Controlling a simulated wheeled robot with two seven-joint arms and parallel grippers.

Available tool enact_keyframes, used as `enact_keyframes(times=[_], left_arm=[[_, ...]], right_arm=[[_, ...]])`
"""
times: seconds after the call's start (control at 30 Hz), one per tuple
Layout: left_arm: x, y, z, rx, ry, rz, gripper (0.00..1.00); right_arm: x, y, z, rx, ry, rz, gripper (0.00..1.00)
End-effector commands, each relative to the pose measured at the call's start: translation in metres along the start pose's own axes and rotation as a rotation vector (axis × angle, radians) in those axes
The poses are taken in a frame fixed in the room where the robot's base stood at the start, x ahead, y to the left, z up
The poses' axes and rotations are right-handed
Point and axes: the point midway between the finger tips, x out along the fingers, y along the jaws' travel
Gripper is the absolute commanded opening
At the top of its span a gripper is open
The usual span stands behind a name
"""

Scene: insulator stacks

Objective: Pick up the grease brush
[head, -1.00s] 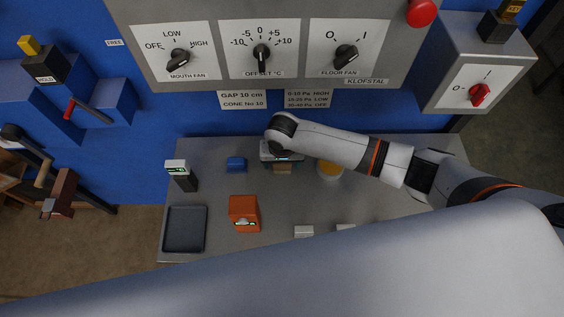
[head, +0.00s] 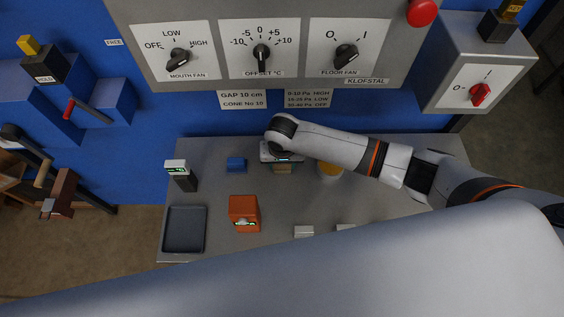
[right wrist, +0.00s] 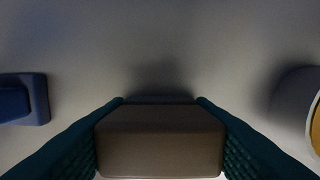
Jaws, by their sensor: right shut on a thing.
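The grease brush shows as a brown block-like handle (right wrist: 160,140) in the right wrist view, between two teal finger pads. My right gripper (head: 283,168) points down at the back of the grey table in the head view and is shut on it. Only a small tan part of the brush shows there, below the gripper; its bristles are hidden. I cannot tell whether the brush touches the table. My left gripper is not in view.
A pot with yellow contents (head: 330,169) stands close to the right of the gripper. A blue block (head: 236,164) lies to its left. An orange box (head: 243,214), a dark tray (head: 184,250) and a small black meter (head: 184,178) are on the table. The control panel (head: 213,80) rises behind.

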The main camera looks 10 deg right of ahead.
Motion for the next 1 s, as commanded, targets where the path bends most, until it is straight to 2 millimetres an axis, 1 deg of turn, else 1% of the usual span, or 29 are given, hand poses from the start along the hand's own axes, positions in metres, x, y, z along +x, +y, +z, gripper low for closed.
enact_keyframes(times=[0.07,0.17,0.4,0.6,0.67,0.77,0.87,1.0], left_arm=[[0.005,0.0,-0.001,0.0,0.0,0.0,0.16],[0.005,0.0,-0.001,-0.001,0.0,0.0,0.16],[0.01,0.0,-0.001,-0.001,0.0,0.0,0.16],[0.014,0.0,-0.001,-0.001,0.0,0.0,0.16],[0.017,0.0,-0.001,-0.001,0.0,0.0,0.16],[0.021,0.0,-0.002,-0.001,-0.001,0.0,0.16],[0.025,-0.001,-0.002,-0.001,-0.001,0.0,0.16],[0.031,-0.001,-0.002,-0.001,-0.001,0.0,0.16]], right_arm=[[-0.003,0.001,-0.002,0.0,-0.001,0.003,0.26],[-0.02,0.001,0.001,0.0,-0.003,0.004,0.26],[-0.077,0.001,0.008,0.0,-0.004,0.005,0.26],[-0.115,0.001,0.01,-0.002,-0.003,0.003,0.26],[-0.111,0.001,-0.007,-0.005,0.004,0.002,0.26],[-0.114,0.001,-0.028,-0.004,0.001,0.004,0.26],[-0.117,0.0,-0.053,-0.005,0.003,0.004,0.26],[-0.122,0.001,-0.095,-0.006,0.004,0.005,0.26]])
